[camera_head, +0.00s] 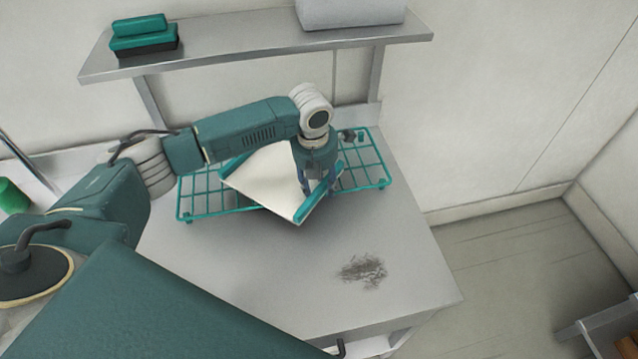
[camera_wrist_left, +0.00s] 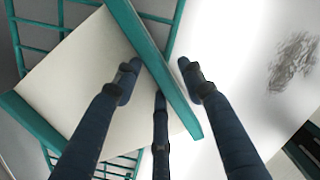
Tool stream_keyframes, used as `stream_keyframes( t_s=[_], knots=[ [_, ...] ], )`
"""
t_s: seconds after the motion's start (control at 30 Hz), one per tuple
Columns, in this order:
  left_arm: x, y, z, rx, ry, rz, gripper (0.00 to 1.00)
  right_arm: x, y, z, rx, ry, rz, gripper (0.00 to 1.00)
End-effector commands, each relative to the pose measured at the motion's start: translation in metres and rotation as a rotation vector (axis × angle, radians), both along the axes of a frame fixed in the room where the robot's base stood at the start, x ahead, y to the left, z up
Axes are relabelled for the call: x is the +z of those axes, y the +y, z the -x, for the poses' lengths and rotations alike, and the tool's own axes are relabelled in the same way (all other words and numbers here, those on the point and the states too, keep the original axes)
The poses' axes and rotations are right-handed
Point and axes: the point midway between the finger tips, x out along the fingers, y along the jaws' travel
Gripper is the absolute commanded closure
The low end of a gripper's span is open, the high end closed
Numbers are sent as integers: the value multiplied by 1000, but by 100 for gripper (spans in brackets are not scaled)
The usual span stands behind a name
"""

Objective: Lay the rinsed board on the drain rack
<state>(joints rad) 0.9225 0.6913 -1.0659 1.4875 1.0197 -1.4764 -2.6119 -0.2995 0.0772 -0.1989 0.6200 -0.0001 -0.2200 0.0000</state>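The board (camera_head: 262,178) is a white slab with a teal strip along each of two opposite ends. It lies askew over the teal wire drain rack (camera_head: 365,160), its near corner reaching past the rack's front over the counter. My left gripper (camera_head: 320,186) is above the board's right end. In the left wrist view, the fingers of this gripper (camera_wrist_left: 158,80) are spread around the board's near teal strip (camera_wrist_left: 160,75), with small gaps beside it. The white face of the board (camera_wrist_left: 75,75) shows there too. Whether the board rests fully on the wires is hidden. My right gripper is out of view.
The grey counter (camera_head: 240,265) is clear in front of the rack, apart from a dark scribbled mark (camera_head: 362,270). A shelf (camera_head: 230,42) above the rack holds a teal brush-like block (camera_head: 142,35) and a grey bundle (camera_head: 350,10). A green cylinder (camera_head: 12,196) is at far left.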

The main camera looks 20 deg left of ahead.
Motion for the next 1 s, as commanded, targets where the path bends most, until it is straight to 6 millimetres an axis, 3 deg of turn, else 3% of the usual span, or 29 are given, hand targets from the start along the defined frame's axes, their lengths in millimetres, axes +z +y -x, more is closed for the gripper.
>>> stream_keyframes(
  t_s=[0.27,0.7,1.0],
  knots=[
    [13,0,1,0,-2,0,59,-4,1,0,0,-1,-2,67],
    [101,1,11,0,-3,0,59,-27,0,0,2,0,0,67],
    [122,2,15,1,2,0,59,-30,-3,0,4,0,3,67]
  ],
)
